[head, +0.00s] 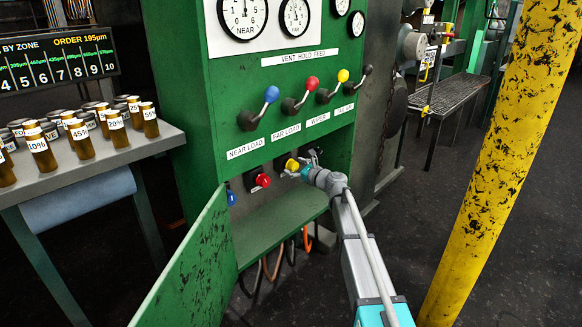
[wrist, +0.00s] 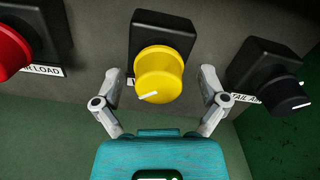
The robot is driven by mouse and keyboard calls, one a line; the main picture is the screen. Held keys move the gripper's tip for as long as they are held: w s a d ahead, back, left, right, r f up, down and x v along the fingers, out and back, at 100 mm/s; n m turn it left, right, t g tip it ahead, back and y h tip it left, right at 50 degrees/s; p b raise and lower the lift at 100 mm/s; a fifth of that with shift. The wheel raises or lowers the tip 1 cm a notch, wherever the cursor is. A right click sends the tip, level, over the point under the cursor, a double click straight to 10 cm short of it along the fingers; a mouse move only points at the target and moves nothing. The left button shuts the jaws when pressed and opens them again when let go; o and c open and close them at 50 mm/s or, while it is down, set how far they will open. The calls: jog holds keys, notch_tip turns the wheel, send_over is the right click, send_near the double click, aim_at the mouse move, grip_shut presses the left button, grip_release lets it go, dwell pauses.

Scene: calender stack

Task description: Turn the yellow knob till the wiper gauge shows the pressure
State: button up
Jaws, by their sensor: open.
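The yellow knob (wrist: 165,72) sits on a black square base in the middle of the wrist view, with a white pointer line at its lower left. In the head view the yellow knob (head: 292,164) shows low in the green cabinet, partly covered by my gripper. My gripper (wrist: 169,80) is open, with one finger on each side of the knob; I cannot tell whether they touch it. It also shows in the head view (head: 300,165). A small gauge (head: 356,24) is at the top of the panel; its reading and label are not clear, so I cannot tell if it is the wiper gauge.
A red knob (wrist: 12,52) is left of the yellow one and a black knob (wrist: 284,92) right. An open green door (head: 195,270) hangs at the cabinet's lower left. Levers with coloured balls (head: 312,83) stick out above. A yellow post (head: 505,150) stands right.

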jog(key=shift+s, duration=0.1)
jog(key=v, duration=1.1)
jog(key=shift+s+d, duration=0.25)
jog(key=shift+d, duration=0.1)
